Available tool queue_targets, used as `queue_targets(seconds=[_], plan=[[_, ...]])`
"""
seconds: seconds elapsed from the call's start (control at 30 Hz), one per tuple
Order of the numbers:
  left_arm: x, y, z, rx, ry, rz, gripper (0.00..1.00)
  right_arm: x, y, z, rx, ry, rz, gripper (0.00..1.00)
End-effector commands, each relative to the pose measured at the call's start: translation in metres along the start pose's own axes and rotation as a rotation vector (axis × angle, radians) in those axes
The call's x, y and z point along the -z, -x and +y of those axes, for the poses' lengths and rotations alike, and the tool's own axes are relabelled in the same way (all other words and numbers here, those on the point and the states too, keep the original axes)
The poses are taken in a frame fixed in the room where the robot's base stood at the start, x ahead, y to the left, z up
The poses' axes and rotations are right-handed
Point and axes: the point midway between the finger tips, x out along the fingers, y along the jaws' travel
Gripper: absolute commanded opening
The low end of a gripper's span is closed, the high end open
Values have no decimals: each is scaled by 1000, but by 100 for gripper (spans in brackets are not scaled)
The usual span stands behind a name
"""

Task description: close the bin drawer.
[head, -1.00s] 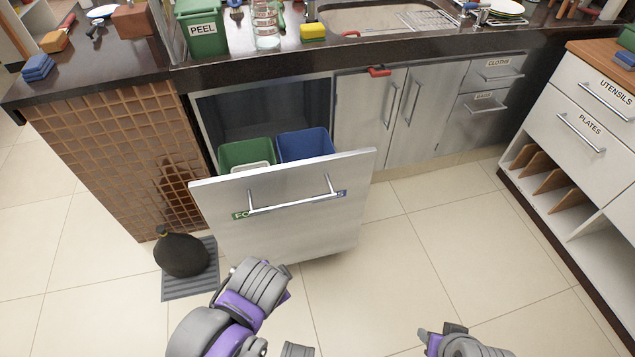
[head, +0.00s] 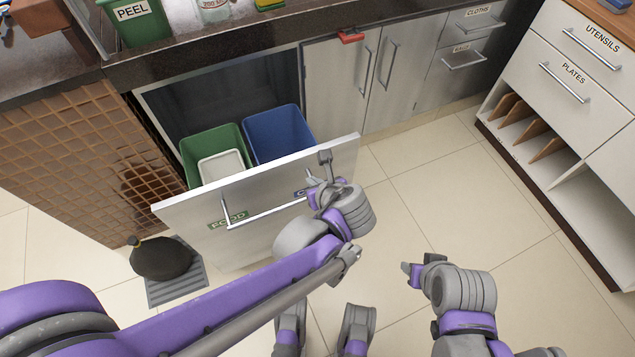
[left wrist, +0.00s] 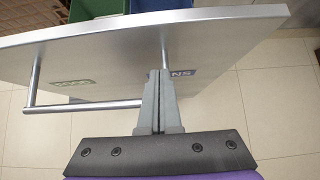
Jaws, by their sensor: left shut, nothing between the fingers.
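The bin drawer (head: 182,213) stands pulled out from the cabinet. Its silver front carries a bar handle (head: 265,213) and a green FOOD label (head: 228,219). A green bin (head: 205,146) and a blue bin (head: 278,136) sit inside. My left gripper (head: 324,160) is shut and empty at the right end of the drawer front. In the left wrist view its fingertips (left wrist: 158,76) are close to the handle's right post, before the front; contact cannot be told. My arm partly hides a second label. My right gripper (head: 408,270) hangs over the floor, right of the drawer; its jaws are unclear.
A dark bag-like object (head: 160,258) rests on a grey mat (head: 182,288) by the drawer's left side. Closed cabinet doors (head: 340,85) adjoin on the right. A white drawer unit (head: 575,75) stands at far right. Open tiled floor (head: 430,190) lies between.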

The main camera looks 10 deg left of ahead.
Motion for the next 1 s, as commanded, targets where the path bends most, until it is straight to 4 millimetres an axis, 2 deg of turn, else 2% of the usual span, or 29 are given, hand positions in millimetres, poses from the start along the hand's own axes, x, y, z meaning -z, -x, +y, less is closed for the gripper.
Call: queue_targets(seconds=[0.03,0.1,0.3,0.77,1.0], plan=[[1,-12,1,-4,2,1,0,-2,-6,0,0,0,-2,47],[1,-23,0,-2,2,1,0,-3,-9,0,0,0,-3,47],[1,-41,0,-1,2,2,0,-4,-14,0,0,0,-5,47],[-1,-43,0,0,2,1,0,-4,-14,0,0,0,-5,47],[-15,-58,1,-3,3,0,0,-5,-17,0,0,0,-6,47]])
